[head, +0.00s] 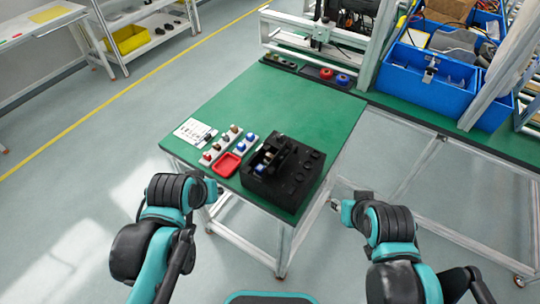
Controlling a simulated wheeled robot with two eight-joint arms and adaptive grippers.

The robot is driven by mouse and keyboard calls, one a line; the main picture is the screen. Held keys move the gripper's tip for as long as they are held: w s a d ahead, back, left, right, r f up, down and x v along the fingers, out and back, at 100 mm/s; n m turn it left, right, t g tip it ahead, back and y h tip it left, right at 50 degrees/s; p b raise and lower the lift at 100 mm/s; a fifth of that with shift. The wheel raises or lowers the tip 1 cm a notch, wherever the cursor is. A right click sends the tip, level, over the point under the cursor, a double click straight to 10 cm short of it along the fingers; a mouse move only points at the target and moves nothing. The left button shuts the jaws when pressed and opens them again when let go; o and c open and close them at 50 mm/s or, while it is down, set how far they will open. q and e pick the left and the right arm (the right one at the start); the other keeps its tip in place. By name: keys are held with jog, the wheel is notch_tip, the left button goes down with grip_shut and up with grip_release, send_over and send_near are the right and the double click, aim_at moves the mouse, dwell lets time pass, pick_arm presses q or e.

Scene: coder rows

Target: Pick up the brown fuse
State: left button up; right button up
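A light strip (221,146) near the front left of the green table (300,105) carries a row of small fuses. Toward its far end stands a small brownish piece (225,138), probably the brown fuse; it is too small to be sure. A red fuse (207,157) stands at the near end. My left gripper (214,188) is by the table's front left edge, nearer to me than the strip and apart from it. My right gripper (337,204) is off the table's right front side. The fingers of both are too small to read, and no held object shows.
A second strip with blue pieces (240,149) stands beside the first. A white sheet (195,132) lies left. Blue bins (430,78) stand back right. The table's middle is clear.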

pick_arm(q)
jog(key=w+d+r+n+g+p, duration=0.3)
jog(key=w+d+r+n+p, duration=0.25)
jog(key=w, duration=0.35)
jog(key=n+g+p, duration=0.3)
jog(key=n+p, duration=0.2)
jog(key=p, duration=0.1)
send_over(270, 155)
notch_tip(270, 155, down, 3)
jog(key=shift+s+a+f, duration=0.1)
jog(key=shift+a, duration=0.05)
jog(key=shift+f, duration=0.25)
jog(key=f+b, duration=0.1)
jog(key=f, duration=0.3)
jog(key=f+b, duration=0.1)
jog(key=f, duration=0.3)
jog(key=shift+d, duration=0.2)
jog(key=shift+r, duration=0.15)
jog(key=c, duration=0.4)
